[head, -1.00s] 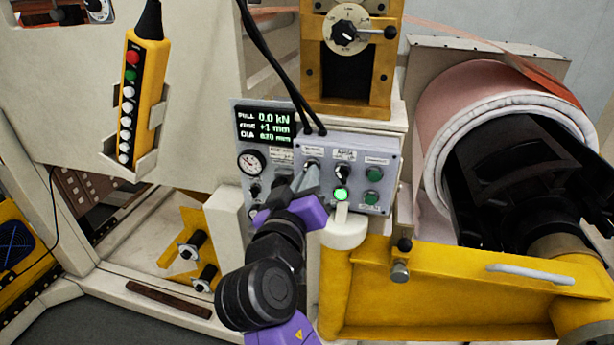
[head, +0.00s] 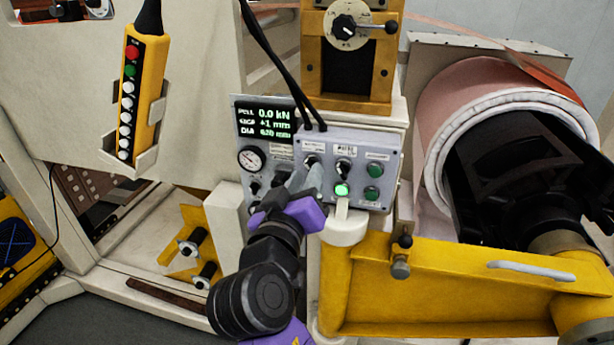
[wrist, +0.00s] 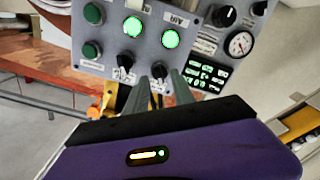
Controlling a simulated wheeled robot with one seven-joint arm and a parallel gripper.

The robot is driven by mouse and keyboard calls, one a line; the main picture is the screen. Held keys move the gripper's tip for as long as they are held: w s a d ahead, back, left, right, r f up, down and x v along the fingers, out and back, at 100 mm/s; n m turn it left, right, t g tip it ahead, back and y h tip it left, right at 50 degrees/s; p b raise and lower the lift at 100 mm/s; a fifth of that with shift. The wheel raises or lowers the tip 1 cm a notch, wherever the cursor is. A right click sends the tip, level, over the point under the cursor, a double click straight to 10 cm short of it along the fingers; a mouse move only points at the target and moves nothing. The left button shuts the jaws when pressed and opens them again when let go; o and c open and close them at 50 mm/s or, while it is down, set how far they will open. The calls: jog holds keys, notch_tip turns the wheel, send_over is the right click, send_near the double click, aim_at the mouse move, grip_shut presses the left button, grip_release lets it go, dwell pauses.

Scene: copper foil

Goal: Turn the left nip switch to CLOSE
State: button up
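The grey control box (head: 390,150) carries two black switches in its upper row. The left nip switch (head: 310,161) shows just above my fingertips, and the other switch (head: 343,169) sits to its right. My gripper (head: 307,180) reaches up to the box from below, fingers apart. In the wrist view the box appears upside down; the left switch (wrist: 158,71) lies between the tips of my open fingers (wrist: 157,88), and the other switch (wrist: 125,74) is just left of them. Whether the fingers touch the switch, I cannot tell. The switch's label is too small to read.
A lit green button (head: 342,190) sits under the right switch; another lit button (wrist: 170,38) shows in the wrist view. Black cables (head: 275,65) hang down to the box top. A display (head: 265,122) and gauge (head: 251,160) are left. A yellow arm (head: 450,290) is lower right.

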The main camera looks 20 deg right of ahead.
jog(key=b+v, duration=0.1)
jog(key=v, duration=0.5)
jog(key=shift+s, duration=0.1)
